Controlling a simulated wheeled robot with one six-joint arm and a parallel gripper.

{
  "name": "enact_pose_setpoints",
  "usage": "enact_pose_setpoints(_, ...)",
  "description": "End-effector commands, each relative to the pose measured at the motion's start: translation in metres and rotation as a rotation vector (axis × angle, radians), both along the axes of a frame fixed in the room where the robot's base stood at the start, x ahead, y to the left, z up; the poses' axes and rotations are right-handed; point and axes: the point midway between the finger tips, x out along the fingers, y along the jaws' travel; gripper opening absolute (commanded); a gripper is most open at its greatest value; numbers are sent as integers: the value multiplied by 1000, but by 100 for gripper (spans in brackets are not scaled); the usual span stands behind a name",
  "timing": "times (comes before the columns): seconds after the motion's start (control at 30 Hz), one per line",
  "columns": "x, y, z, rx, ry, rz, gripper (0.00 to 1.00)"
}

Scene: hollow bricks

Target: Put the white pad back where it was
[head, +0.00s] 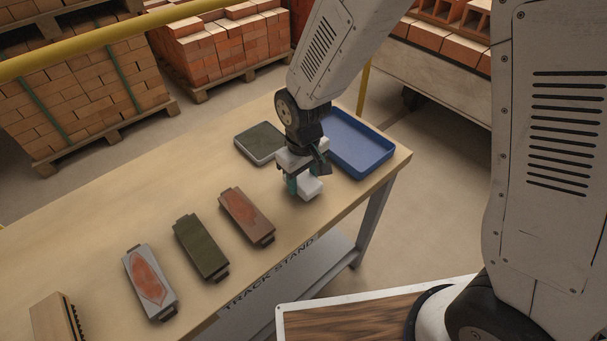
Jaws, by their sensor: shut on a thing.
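The white pad (311,188) is a small pale block between the teal fingers of my gripper (303,183). My gripper points down and is shut on the pad, over the table near its front right edge. The fingers hide part of the pad. I cannot tell whether the pad touches the table. A blue tray (386,171) lies just right of and behind my gripper; the part of it I see is empty. A grey-rimmed square dish with a dark surface (260,142) lies to the left and behind.
Three blocks lie in a row on the wooden table (120,232): brown-red (246,216), dark green (201,248) and grey with a red patch (150,281). A brown bristled block (56,318) is at the front left.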

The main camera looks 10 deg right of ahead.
Motion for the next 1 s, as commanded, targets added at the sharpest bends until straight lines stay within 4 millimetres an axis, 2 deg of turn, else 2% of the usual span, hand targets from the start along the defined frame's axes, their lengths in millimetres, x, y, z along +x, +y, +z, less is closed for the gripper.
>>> enact_pose_setpoints(0.1,0,2,-11,1,-2,3,28)
enact_pose_setpoints(0.43,1,2,-14,2,-3,1,28)
enact_pose_setpoints(0.47,1,1,-13,2,-5,1,55)
enact_pose_setpoints(0.5,1,2,-13,2,-5,1,66)
enact_pose_setpoints(0.53,1,1,-13,2,-5,1,71)
enact_pose_setpoints(0.83,1,2,-12,2,-5,1,71)
enact_pose_setpoints(1.0,2,2,7,4,-8,1,71)
